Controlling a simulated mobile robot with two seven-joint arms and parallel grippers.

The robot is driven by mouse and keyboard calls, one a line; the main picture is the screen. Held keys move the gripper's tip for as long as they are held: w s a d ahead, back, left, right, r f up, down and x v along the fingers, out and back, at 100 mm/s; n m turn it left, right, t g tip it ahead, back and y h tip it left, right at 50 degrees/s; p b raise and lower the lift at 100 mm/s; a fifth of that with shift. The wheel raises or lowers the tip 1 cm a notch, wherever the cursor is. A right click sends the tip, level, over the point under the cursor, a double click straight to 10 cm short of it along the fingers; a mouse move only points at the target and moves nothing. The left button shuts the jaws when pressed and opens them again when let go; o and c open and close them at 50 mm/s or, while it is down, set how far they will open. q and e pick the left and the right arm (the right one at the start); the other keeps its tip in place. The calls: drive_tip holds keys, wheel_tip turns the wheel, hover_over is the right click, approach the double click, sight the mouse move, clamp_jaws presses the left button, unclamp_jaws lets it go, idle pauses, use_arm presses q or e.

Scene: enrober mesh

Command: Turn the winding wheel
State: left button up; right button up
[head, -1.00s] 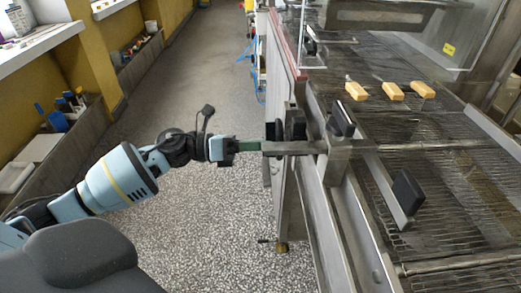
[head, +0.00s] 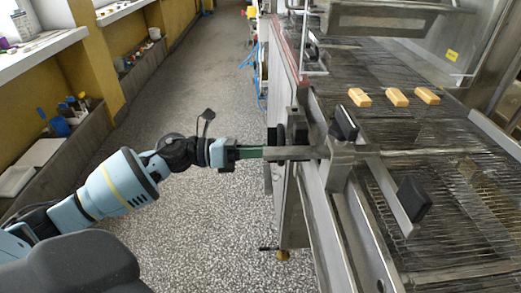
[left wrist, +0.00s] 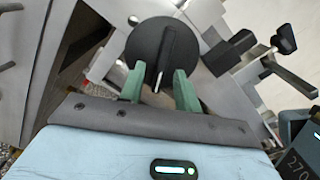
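The winding wheel is a round black knob with a raised bar across its face. It fills the upper middle of the left wrist view (left wrist: 150,45) and shows edge-on at the machine's near side in the head view (head: 272,136). My left gripper (head: 256,153) reaches it from the left. In the left wrist view its two green fingers (left wrist: 160,80) stand apart, one on each side of the bar's lower end, with gaps visible between bar and fingers. Whether the fingertips touch the disc I cannot tell. My right gripper is out of view.
The machine's wire mesh (head: 440,225) spreads to the right with three yellow bars (head: 397,97) on it. Black blocks (head: 344,123) and (head: 414,198) sit on metal arms near the wheel. A speckled floor aisle (head: 200,230) is free. Shelves with tools (head: 65,115) line the left wall.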

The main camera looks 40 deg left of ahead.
use_arm(q)
drive_tip(key=v, duration=0.7)
drive_tip(key=shift+s+a+b, duration=0.25)
drive_tip(key=shift+a+b, duration=0.05)
drive_tip(key=shift+b, duration=0.05)
drive_tip(key=shift+f, duration=0.1)
idle(0.4)
